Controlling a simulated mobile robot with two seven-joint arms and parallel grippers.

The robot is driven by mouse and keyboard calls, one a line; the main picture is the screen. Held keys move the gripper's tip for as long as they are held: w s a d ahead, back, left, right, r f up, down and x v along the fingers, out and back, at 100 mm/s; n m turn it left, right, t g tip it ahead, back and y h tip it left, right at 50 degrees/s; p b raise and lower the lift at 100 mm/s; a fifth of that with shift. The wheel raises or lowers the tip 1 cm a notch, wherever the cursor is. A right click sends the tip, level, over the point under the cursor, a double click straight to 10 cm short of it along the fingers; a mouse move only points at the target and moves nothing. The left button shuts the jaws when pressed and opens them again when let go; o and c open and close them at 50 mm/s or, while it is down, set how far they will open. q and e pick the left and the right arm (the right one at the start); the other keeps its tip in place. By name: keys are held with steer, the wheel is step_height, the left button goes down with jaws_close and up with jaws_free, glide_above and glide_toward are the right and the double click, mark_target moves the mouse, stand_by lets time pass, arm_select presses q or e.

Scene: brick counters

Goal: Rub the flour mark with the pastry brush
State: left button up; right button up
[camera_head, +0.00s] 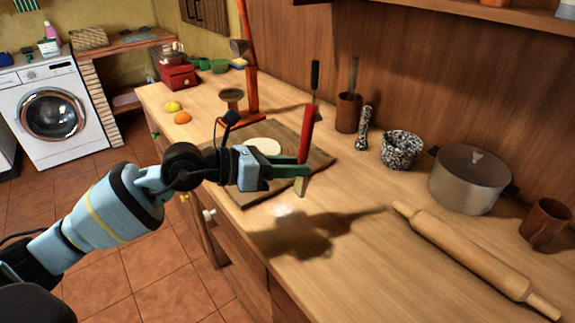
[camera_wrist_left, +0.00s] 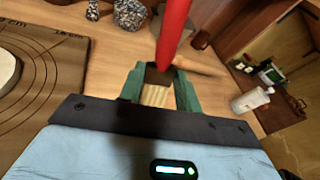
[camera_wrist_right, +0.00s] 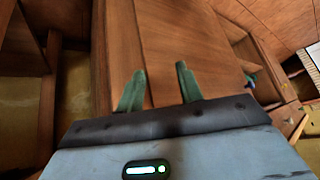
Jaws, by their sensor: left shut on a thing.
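The pastry brush has a red handle (camera_head: 306,135) pointing up and pale bristles (camera_head: 300,187) pointing down. My left gripper (camera_head: 303,170) is shut on the brush over the counter; its red handle (camera_wrist_left: 173,35) and bristles (camera_wrist_left: 156,95) also show between the fingers in the left wrist view. The flour mark (camera_head: 283,210) is a faint whitish patch on the wooden counter (camera_head: 350,210), just left of and in front of the bristles. The brush looks apart from the mark; I cannot tell its exact height. My right gripper (camera_wrist_right: 158,86) is open and empty, facing brown wooden panels.
A dark pastry mat (camera_head: 312,160) with a pale round of dough (camera_head: 264,146) lies behind the left gripper. A rolling pin (camera_head: 470,255), a metal pot (camera_head: 468,182) and a speckled mortar (camera_head: 401,150) stand to the right.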

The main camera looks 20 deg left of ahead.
steer(key=shift+w+d+r, duration=0.15)
steer(key=shift+d+r, duration=0.05)
steer(key=shift+d, duration=0.05)
